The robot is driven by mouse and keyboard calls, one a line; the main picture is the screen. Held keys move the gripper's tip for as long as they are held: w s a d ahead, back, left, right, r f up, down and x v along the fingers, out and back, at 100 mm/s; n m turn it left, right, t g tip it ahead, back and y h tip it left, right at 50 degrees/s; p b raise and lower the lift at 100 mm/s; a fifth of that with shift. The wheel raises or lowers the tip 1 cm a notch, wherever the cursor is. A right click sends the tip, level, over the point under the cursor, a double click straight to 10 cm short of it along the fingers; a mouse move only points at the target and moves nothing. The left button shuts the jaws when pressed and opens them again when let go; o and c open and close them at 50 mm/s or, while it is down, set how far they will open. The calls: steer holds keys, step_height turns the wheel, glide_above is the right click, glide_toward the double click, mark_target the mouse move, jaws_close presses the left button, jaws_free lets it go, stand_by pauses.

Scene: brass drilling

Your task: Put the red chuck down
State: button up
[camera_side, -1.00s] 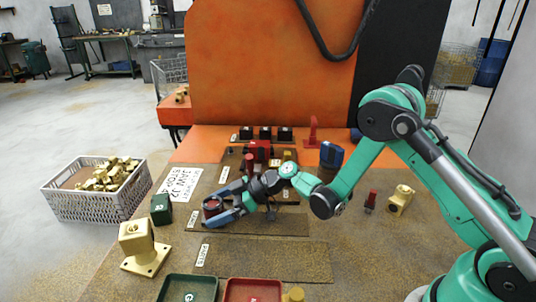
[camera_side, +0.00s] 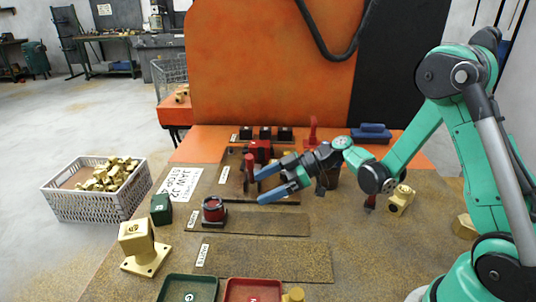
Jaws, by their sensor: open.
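The red chuck (camera_side: 213,209) stands upright on a dark base at the left end of a brown strip (camera_side: 270,222) on the work table. Nothing is touching it. My gripper (camera_side: 262,184) is open and empty, to the right of and behind the chuck, with its two blue fingers pointing left. The fingers are clear of the chuck and hide part of the red fixture behind them.
A dark green block (camera_side: 161,208) and a brass block on a plate (camera_side: 144,248) stand left of the chuck. Green (camera_side: 189,287) and red (camera_side: 252,290) trays lie at the front. A brass part (camera_side: 400,200) is on the right. The front strip (camera_side: 290,262) is bare.

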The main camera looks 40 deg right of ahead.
steer(key=shift+s+r+m, duration=0.25)
steer(key=shift+r+m, duration=0.05)
steer(key=shift+r, duration=0.2)
steer(key=s+r+m+h, duration=0.6)
steer(key=s+m+h, duration=0.4)
steer(key=shift+s+d+r, duration=0.15)
steer(key=shift+s+d, duration=0.25)
steer(key=shift+d, duration=0.05)
stand_by(0.4)
